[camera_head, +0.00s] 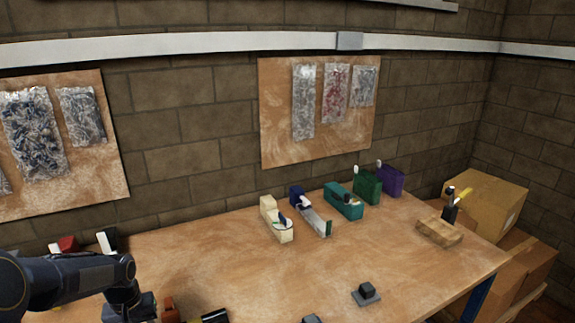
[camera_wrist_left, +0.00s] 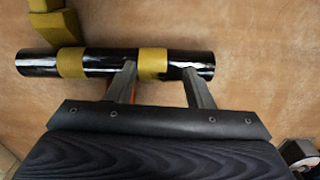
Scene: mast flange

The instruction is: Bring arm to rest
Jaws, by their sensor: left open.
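My left gripper (camera_wrist_left: 159,72) is open, with its two fingers spread apart. A black tube with yellow bands (camera_wrist_left: 103,63) lies crosswise on the wooden table at the fingertips in the left wrist view. The fingertips overlap the tube in that view; I cannot tell whether they touch it. Nothing is seen clamped between the fingers. In the head view my left arm comes in at the lower left, low over the table, and its fingertips are not clearly visible. My right gripper is not in view.
A yellow piece (camera_wrist_left: 52,22) lies beside the tube. On the table (camera_head: 200,262) are a dark block on a plate (camera_head: 366,293), a row of tape dispensers and coloured boxes (camera_head: 343,200) at the back, and a wooden block (camera_head: 439,232) at right. The table's middle is clear.

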